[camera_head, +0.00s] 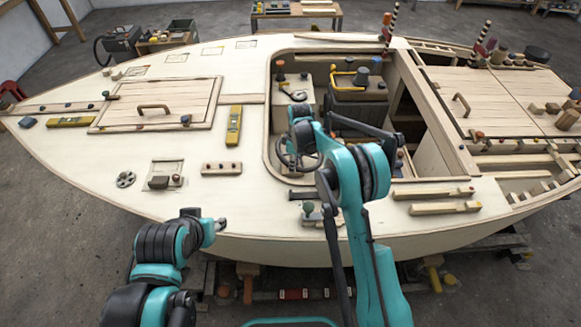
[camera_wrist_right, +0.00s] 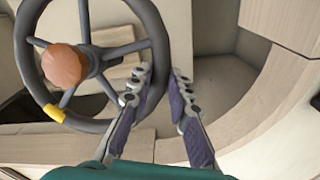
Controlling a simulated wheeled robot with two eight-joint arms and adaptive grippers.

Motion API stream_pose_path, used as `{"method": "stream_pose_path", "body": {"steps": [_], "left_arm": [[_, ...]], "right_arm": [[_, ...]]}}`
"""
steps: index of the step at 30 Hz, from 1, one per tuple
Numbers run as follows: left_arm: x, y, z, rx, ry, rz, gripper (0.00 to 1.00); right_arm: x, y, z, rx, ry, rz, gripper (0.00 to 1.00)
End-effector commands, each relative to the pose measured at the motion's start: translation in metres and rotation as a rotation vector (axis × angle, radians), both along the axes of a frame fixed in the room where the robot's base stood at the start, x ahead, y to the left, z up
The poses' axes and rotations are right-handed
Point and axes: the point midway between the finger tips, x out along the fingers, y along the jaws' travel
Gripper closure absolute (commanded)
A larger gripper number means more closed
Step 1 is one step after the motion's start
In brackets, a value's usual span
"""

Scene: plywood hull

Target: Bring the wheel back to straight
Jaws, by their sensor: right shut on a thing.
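The steering wheel (camera_head: 283,151) stands in the cockpit opening, partly hidden behind my right arm. My right gripper (camera_wrist_right: 160,76) is shut on the rim at the right side of the wheel there, one finger on each side. My left gripper (camera_head: 220,226) is low over the near edge of the hull, away from the wheel; its fingers are too small to judge.
Pale cockpit walls (camera_wrist_right: 270,110) curve close to the right of the gripper. In the head view a dark box with a yellow handle (camera_head: 358,86) stands beyond the wheel. Spirit levels (camera_head: 234,125) and wooden blocks (camera_head: 221,168) lie on the deck to the left.

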Motion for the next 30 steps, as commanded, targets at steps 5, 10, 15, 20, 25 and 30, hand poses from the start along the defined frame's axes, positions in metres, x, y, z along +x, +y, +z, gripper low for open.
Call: {"method": "stream_pose_path", "body": {"steps": [5,10,15,20,25,30], "left_arm": [[0.0,0.0,-0.003,0.0,0.0,0.0,0.6],[0.0,0.0,-0.007,0.0,0.0,0.0,0.6],[0.0,0.0,-0.01,0.0,0.0,0.0,0.6],[0.0,0.0,-0.013,0.0,0.0,0.0,0.6],[0.0,0.0,-0.015,0.0,0.0,0.0,0.6],[0.0,0.0,-0.017,0.0,0.0,0.0,0.6]], "right_arm": [[-0.004,-0.012,-0.005,-0.001,-0.048,0.159,1.0],[-0.006,-0.026,-0.01,-0.001,-0.098,0.311,1.0],[-0.005,-0.04,-0.015,-0.001,-0.146,0.455,1.0],[-0.003,-0.051,-0.018,-0.001,-0.183,0.574,1.0],[0.0,-0.059,-0.021,-0.002,-0.215,0.67,1.0],[0.002,-0.064,-0.022,-0.001,-0.234,0.734,1.0]]}}
